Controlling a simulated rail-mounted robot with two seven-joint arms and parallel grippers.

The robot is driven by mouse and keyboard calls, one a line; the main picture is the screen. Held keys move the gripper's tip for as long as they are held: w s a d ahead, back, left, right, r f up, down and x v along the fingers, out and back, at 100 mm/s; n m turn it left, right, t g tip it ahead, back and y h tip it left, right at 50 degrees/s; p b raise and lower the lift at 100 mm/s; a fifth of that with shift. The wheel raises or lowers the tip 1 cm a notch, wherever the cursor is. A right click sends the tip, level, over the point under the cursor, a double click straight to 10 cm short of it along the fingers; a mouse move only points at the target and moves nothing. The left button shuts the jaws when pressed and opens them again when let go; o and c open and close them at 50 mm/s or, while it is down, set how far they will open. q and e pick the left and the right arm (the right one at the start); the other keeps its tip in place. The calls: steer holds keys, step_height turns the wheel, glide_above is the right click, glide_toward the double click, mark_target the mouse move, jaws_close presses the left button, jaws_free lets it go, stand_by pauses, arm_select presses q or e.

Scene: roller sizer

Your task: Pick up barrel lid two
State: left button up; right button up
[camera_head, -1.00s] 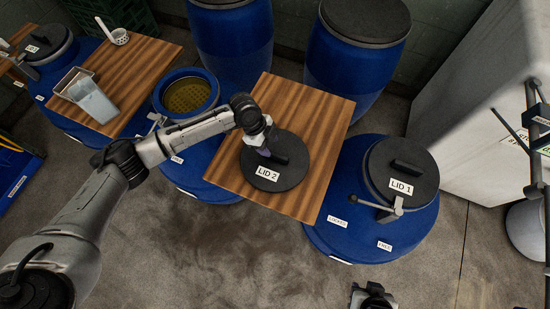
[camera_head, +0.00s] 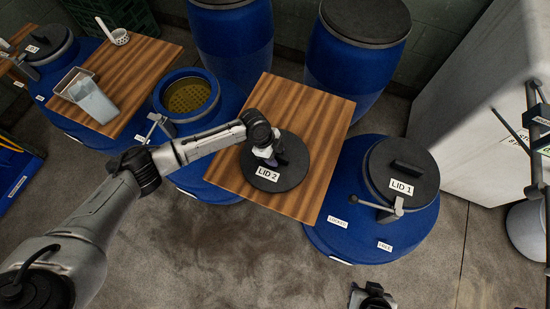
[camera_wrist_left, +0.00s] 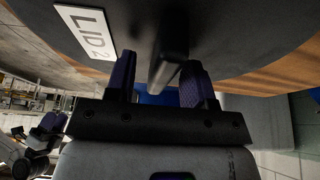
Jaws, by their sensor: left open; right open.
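Barrel lid two (camera_head: 262,180) is a round black lid labelled "LID 2", lying flat on a wooden board. It also fills the top of the left wrist view (camera_wrist_left: 230,30). Its bar handle (camera_wrist_left: 168,50) shows there between the lines of the two purple fingers. My left gripper (camera_head: 270,158) is over the lid at the handle, with its fingers (camera_wrist_left: 160,82) apart. I cannot tell whether the fingers touch the handle, which my gripper partly hides in the head view. My right gripper (camera_head: 372,298) is at the bottom edge, away from the lid.
The wooden board (camera_head: 325,110) bridges blue barrels. Lid 1 (camera_head: 405,165) sits on the barrel at right, with a lever clamp beside it. An open barrel (camera_head: 190,95) stands left of the board. A scoop (camera_head: 92,100) lies on another board at the left. Tall blue barrels stand behind.

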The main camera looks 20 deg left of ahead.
arm_select(q)
steer(key=shift+f, duration=0.2)
steer(key=shift+c, duration=0.3)
jaws_close()
